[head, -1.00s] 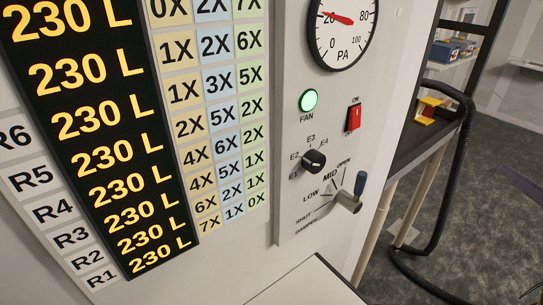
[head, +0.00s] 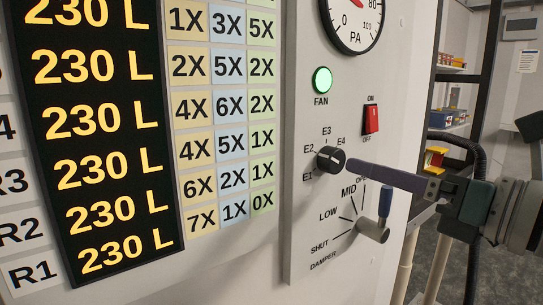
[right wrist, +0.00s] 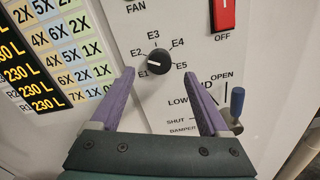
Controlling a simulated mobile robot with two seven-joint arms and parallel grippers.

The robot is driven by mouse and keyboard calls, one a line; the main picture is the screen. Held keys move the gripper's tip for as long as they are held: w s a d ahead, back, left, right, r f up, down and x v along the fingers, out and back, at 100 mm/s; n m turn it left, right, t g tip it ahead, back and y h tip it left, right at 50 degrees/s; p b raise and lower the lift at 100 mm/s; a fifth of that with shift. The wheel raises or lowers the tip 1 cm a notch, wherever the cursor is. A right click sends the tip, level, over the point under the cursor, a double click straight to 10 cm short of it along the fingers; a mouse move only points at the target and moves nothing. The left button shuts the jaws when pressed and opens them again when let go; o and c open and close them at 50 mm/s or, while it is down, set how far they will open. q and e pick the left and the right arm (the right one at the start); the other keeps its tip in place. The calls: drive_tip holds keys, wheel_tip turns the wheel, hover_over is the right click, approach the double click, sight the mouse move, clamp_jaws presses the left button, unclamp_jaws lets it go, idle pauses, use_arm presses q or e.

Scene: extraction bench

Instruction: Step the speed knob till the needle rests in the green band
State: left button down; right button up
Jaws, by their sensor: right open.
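The speed knob (head: 330,159) is a round black knob with positions marked E1 and up around it. It also shows in the right wrist view (right wrist: 159,60), where its white mark seems to point left, towards E1 and E2. My right gripper (right wrist: 158,76) is open, its purple fingers either side of the knob's lower part in that view; contact cannot be told. In the head view this gripper (head: 348,165) reaches in from the right to the knob. The PA gauge (head: 353,30) is cut by the top edge; only a bit of red needle shows, and no green band is visible. My left gripper is out of view.
The damper lever (head: 385,205) with its blue handle sticks out just below the right gripper. A red switch (head: 371,120) and a lit green FAN lamp (head: 322,80) sit above the knob. A shelf rack stands behind at right.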

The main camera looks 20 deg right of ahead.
sight(339, 160)
drive_tip(key=shift+x, duration=2.7)
drive_tip(key=shift+p, duration=0.3)
clamp_jaws()
